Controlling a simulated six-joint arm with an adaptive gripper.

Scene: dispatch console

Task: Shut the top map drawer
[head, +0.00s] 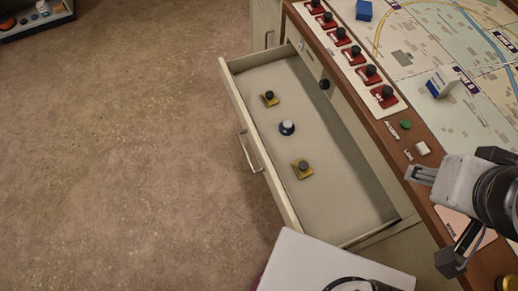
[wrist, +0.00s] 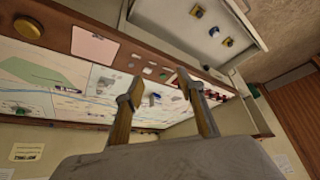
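The top map drawer (head: 345,190) is a beige drawer pulled well out from the console's side, with a metal bar handle (head: 248,152) on its front. Inside lie two yellow-based pieces with dark knobs (head: 269,97) (head: 303,168) and a blue piece with a pale top (head: 287,127). My gripper (head: 436,218) is above the console's near right edge, right of the drawer and away from its handle. Its fingers are spread with nothing between them. In the wrist view the fingers (wrist: 160,98) point over the map, and the open drawer (wrist: 165,22) shows at the top.
The console top carries a map board (head: 440,50), a row of red-based black knobs (head: 356,55), a green button (head: 405,124) and small blue blocks (head: 364,10). A shelf unit (head: 35,18) stands at the far left. The brown floor (head: 120,150) before the drawer is clear.

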